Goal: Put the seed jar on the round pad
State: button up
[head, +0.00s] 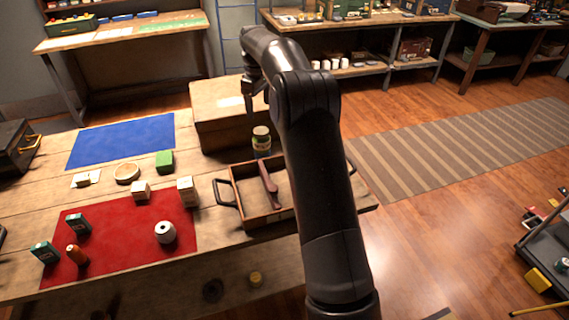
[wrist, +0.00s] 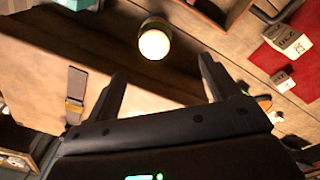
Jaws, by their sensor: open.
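The seed jar (head: 261,141), greenish with a pale lid, appears to stand upright between the large cardboard box and the wooden tray. The wrist view shows its pale round lid (wrist: 154,44) from above, beyond the fingertips. The round pad (head: 127,172) is a flat tan disc with a raised-looking rim on the bare table, left of the green block; nothing shows on it. My gripper (head: 257,104) is above the box, up and slightly left of the jar. In the wrist view my gripper (wrist: 163,75) is open with nothing between its fingers.
The cardboard box (head: 218,120) is directly beside the jar. The wooden tray (head: 246,211) holds a dark reddish tool. A red mat (head: 125,240) and blue mat (head: 122,140) lie left.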

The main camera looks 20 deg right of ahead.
jog(key=s+a+r+m+t, duration=0.2)
jog(key=s+r, duration=0.6)
jog(key=s, duration=0.4)
jog(key=s+a+r+m+t, duration=0.1)
jog(key=s+a+r+m, duration=0.1)
jog(key=s+r, duration=0.75)
jog(key=s+f+m+t, duration=0.1)
jog(key=s+f, duration=0.4)
jog(key=s, duration=0.8)
jog(key=s+f+m+t, duration=0.1)
jog(key=s+f+m, duration=0.2)
jog(key=s, duration=1.1)
notch_tip(320, 180, down, 2)
jog(key=shift+a+m, duration=0.2)
jog(key=shift+m, duration=0.1)
